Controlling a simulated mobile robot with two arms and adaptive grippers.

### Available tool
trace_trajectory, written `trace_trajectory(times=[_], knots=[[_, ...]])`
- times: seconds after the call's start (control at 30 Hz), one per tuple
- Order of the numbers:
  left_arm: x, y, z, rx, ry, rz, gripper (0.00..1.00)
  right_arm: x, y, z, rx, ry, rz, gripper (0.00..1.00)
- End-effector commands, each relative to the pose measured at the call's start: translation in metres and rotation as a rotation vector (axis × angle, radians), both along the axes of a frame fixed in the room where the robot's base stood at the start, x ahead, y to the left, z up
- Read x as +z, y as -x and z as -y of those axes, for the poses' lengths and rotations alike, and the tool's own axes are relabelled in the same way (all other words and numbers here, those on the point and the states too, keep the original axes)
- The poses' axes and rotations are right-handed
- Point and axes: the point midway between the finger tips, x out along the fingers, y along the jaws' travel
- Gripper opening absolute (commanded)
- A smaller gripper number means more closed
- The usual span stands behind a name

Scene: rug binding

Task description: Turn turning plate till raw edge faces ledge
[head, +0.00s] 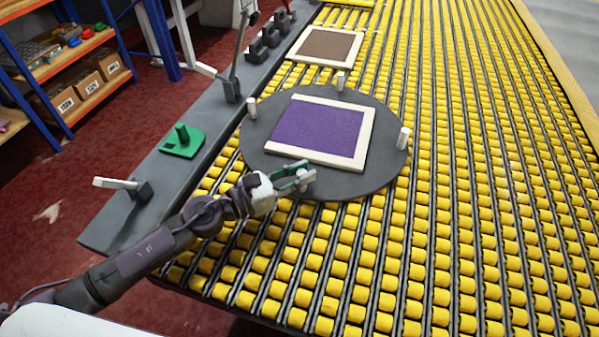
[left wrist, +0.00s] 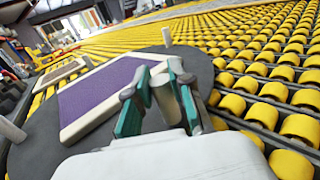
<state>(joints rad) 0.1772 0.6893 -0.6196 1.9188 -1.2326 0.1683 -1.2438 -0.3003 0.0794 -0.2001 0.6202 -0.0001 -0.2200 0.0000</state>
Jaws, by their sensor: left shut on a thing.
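The turning plate (head: 225,150) is a dark grey disc on the yellow rollers, with pale upright pegs near its rim. It also shows in the left wrist view (left wrist: 40,150). A purple rug (head: 318,132) lies on it, with cream strips along its far, right and near sides. Its left side shows no strip; this raw edge (head: 279,122) faces left, towards the grey ledge (head: 150,190), slightly slanted. My left gripper (head: 303,177) is at the plate's near rim, its green-tipped fingers shut on a pale peg (left wrist: 164,90). My right gripper is not in view.
A brown rug with a cream border (head: 327,46) lies on the rollers beyond the plate. A green piece with a knob (head: 182,141) and a pale-handled lever (head: 122,184) are on the ledge. Free rollers (head: 480,150) lie to the right. Shelves (head: 70,70) stand far left.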

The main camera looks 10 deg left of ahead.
Motion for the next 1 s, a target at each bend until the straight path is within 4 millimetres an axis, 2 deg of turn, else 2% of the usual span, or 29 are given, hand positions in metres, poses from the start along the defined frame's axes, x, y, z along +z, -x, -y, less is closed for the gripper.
trace_trajectory(times=[0.3,0.33,0.47,0.5,0.83,1.0], knots=[[0.003,-0.003,-0.002,0.009,0.001,0.006,0.00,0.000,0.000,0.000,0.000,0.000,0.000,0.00],[0.003,-0.003,-0.002,0.009,0.001,0.006,0.23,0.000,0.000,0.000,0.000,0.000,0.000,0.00],[0.002,-0.003,-0.002,0.008,0.000,0.006,0.45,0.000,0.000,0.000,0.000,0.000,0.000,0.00],[0.002,-0.002,-0.002,0.007,0.001,0.005,0.47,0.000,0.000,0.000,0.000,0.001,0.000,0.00],[0.001,0.001,-0.003,0.003,0.000,0.001,0.47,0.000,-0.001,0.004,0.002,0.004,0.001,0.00],[-0.001,0.013,-0.017,0.004,0.002,-0.002,0.47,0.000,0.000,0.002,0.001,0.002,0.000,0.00]])
